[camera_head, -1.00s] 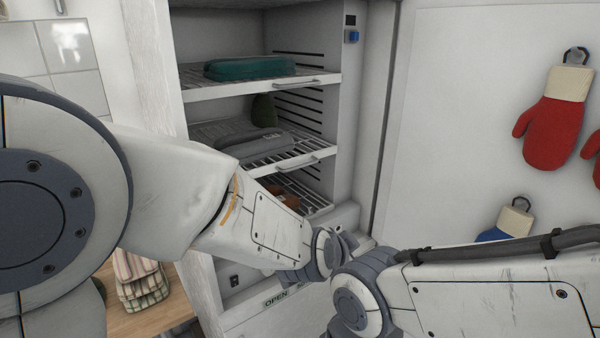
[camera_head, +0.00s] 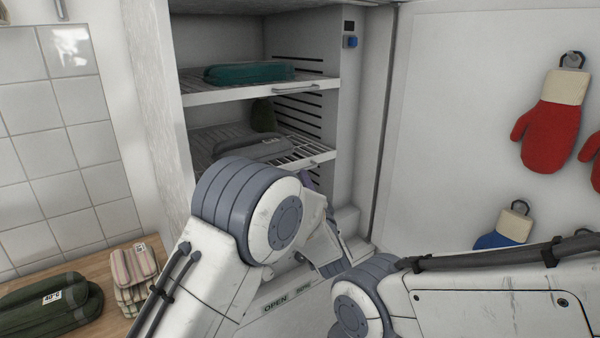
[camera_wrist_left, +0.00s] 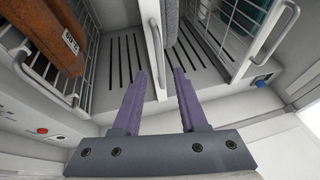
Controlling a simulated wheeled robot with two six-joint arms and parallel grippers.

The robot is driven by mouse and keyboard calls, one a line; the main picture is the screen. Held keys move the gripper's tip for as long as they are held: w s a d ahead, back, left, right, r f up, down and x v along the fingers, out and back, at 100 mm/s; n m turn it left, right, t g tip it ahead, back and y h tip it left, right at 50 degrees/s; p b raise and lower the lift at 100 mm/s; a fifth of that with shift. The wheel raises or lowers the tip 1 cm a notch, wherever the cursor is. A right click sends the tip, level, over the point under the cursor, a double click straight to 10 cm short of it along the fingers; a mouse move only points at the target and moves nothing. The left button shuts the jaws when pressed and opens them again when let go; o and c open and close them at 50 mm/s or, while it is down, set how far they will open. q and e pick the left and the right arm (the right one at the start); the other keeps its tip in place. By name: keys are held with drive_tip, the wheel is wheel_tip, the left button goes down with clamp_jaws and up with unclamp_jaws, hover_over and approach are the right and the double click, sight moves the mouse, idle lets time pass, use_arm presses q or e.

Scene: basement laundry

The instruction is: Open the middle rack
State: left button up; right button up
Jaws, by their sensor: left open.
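The middle rack (camera_head: 308,150) is a wire shelf in the open white cabinet, with a grey folded cloth (camera_head: 250,150) on it and a pull handle (camera_head: 314,164) on its white front. In the left wrist view, the middle rack's front and handle (camera_wrist_left: 158,30) lie just beyond my left gripper (camera_wrist_left: 160,72). Its two purple fingers are apart, with nothing held between them. In the head view, my left arm hides most of this gripper and the lower part of the cabinet. My right arm shows at the lower right, but its gripper does not.
The top rack (camera_head: 205,95) holds a teal folded cloth (camera_head: 250,71). The bottom rack (camera_wrist_left: 45,85) holds a brown folded cloth (camera_wrist_left: 50,35). Folded cloths (camera_head: 50,300) lie on a wooden counter at left. Red mitts (camera_head: 550,135) hang on the right-hand panel.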

use_arm(q)
drive_tip(key=shift+p+x, duration=0.35)
drive_tip(key=shift+x, duration=2.05)
drive_tip(key=shift+c, duration=0.4)
clamp_jaws()
